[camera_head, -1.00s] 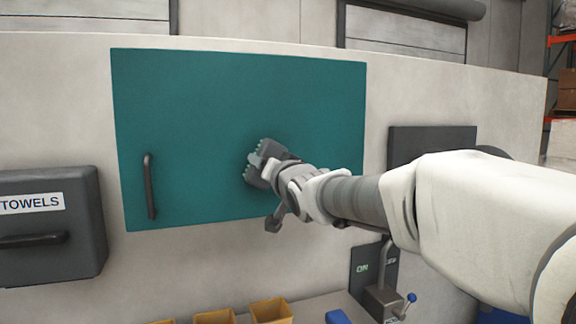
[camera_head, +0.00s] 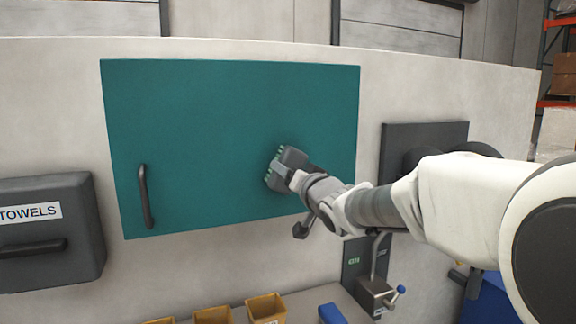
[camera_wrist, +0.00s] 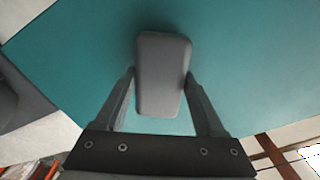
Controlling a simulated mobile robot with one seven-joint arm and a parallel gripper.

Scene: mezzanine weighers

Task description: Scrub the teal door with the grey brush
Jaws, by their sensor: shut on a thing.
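The teal door (camera_head: 210,120) is a flat panel on the pale wall, with a dark vertical handle (camera_head: 146,197) at its lower left. My gripper (camera_head: 304,178) is in front of the door's lower right part. It is shut on the grey brush (camera_head: 288,166), whose greenish bristles show along its left side. In the wrist view the brush's grey back (camera_wrist: 162,75) sits between the two fingers, with the teal door (camera_wrist: 240,50) behind it. The brush is at or very close to the door; I cannot tell whether the bristles touch.
A dark towel dispenser (camera_head: 50,230) is on the wall at left. A dark panel (camera_head: 400,140) is on the wall to the right. Below stand several yellow bins (camera_head: 265,308), a blue object (camera_head: 332,314) and a metal fixture with a blue-knobbed lever (camera_head: 377,293).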

